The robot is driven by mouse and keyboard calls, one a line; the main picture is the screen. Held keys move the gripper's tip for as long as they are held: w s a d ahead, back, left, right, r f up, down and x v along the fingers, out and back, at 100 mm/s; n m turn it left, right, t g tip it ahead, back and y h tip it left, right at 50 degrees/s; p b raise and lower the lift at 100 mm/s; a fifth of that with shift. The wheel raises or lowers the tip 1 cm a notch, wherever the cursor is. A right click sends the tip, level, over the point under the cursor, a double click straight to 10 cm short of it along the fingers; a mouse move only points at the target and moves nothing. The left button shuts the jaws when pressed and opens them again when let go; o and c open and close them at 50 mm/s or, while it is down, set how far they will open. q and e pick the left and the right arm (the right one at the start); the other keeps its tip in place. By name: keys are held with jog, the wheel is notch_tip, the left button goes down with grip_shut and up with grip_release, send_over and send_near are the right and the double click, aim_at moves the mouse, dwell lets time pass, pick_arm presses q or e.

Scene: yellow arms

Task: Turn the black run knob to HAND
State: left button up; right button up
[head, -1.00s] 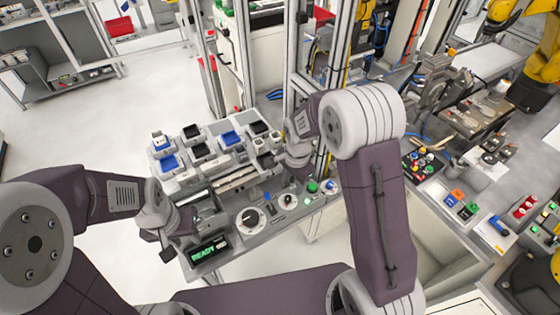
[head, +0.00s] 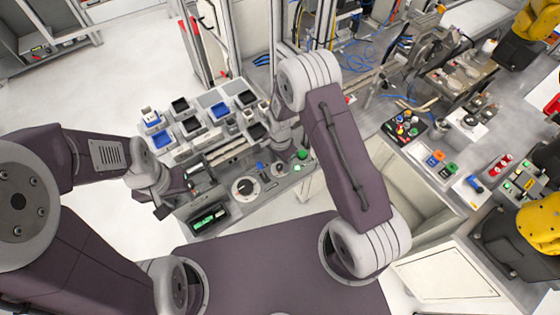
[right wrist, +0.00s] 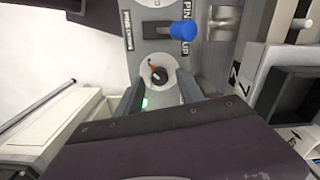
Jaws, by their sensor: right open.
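A small black knob (right wrist: 159,75) with an orange-red pointer mark sits on a pale round plate in the right wrist view. My right gripper (right wrist: 160,95) is open, its two fingers on either side of the lower part of that plate, apart from the knob. In the head view the right gripper (head: 284,140) hangs over the right end of the console (head: 225,226), its tips mostly hidden. A bigger black knob (head: 245,187) on a white dial stands left of the small knob. My left gripper (head: 165,203) is beside the console's left end; its jaws are unclear.
A blue-handled switch (right wrist: 183,30) sits close to the small knob. A green button (head: 302,154) is at the console's right end. A green-lit display (head: 208,218) is at its left front. Blue and black bins (head: 190,125) stand behind. Upright frame posts rise near my right arm.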

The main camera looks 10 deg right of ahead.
jog(key=shift+s+f, duration=0.15)
jog(key=shift+f, duration=0.2)
jog(key=shift+w+f, duration=0.1)
jog(key=shift+w, duration=0.1)
grip_shut()
